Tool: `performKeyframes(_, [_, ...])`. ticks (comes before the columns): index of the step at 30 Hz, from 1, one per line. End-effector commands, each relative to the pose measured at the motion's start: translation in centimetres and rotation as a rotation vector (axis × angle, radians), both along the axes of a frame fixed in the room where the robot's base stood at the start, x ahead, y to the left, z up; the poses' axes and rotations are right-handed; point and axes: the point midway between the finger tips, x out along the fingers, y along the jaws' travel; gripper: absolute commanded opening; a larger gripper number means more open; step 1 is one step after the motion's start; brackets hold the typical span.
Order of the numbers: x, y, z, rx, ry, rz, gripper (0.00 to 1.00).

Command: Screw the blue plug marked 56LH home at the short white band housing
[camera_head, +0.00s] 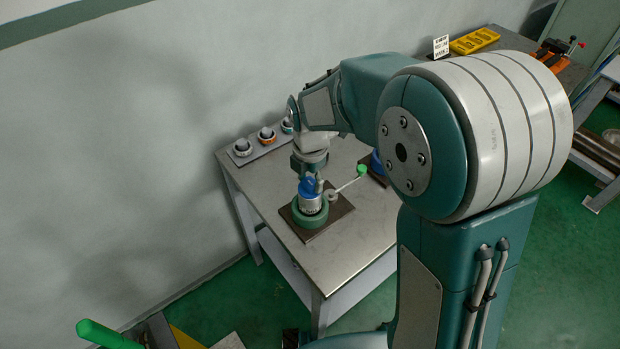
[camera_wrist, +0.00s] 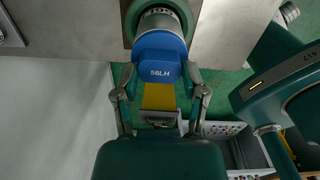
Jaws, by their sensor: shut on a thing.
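The blue plug marked 56LH (camera_wrist: 160,70) sits between the fingers of my gripper (camera_wrist: 159,76) in the wrist view, its lettered face toward the camera. My gripper is shut on it. In the head view my gripper (camera_head: 311,180) points down over the blue plug (camera_head: 307,188). The plug is at the mouth of a housing with a short white band (camera_head: 311,205), held upright in a green vise ring (camera_head: 310,217). The housing also shows at the top of the wrist view (camera_wrist: 160,20). I cannot tell how deep the thread is engaged.
A lever with a green knob (camera_head: 361,170) stands right of the housing. Another blue part (camera_head: 377,163) is partly hidden behind my arm. The table's front is clear.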

Motion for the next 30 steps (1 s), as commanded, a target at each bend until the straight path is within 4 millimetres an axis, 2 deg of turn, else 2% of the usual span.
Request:
performKeyframes(2, [0.1,0.1,0.0,0.002,-0.004,-0.001,0.00])
performKeyframes(3, [0.1,0.1,0.0,0.002,-0.004,-0.001,0.69])
performKeyframes(4, [0.1,0.1,0.0,0.002,-0.004,-0.002,0.82])
performKeyframes(16, [0.0,0.0,0.1,0.001,-0.001,-0.003,0.84])
performKeyframes(24, [0.0,0.0,2.0,0.001,-0.003,-0.004,0.84])
performKeyframes(30, [0.0,0.0,2.2,0.000,0.000,-0.004,0.84])
